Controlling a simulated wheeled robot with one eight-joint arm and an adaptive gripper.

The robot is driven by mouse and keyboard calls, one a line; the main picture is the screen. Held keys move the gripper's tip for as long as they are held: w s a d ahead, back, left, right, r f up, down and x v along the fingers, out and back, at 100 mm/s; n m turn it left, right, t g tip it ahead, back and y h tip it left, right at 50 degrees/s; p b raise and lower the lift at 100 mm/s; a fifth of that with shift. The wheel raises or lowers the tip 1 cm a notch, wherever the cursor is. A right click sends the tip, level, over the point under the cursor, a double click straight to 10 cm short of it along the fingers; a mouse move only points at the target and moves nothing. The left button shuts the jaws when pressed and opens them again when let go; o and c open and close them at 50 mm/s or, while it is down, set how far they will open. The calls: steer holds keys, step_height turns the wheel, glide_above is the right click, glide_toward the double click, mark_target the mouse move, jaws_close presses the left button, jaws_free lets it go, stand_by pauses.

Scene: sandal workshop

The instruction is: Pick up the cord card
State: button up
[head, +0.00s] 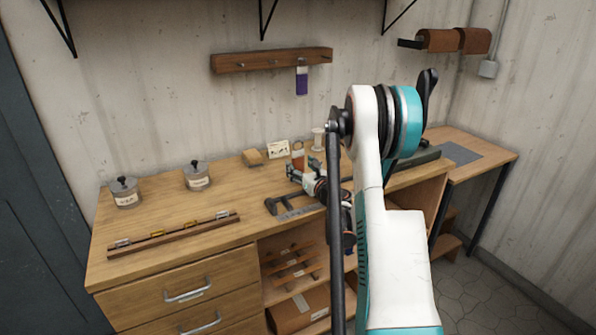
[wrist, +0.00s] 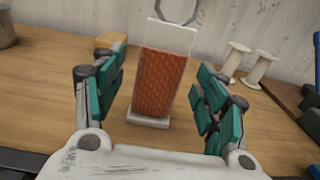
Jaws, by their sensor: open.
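The cord card (wrist: 162,80) is a white card wound with orange-brown cord, standing upright on a small pale base on the bench top. In the head view the cord card (head: 298,153) shows as a small orange patch near the back of the bench, just beyond my gripper (head: 296,174). In the wrist view my gripper (wrist: 155,75) is open, with green-padded fingers to the left and right of the card. Gaps show on both sides, and nothing is held.
White spools (wrist: 262,67) stand right of the card. A dark clamp (head: 290,211) lies in front. Two lidded jars (head: 197,178) are farther left.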

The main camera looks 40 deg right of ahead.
steer(key=shift+x, duration=1.25)
steer(key=c, duration=1.2)
step_height(320, 180, up, 20)
steer(key=p, duration=0.6)
steer(key=shift+p, duration=0.3)
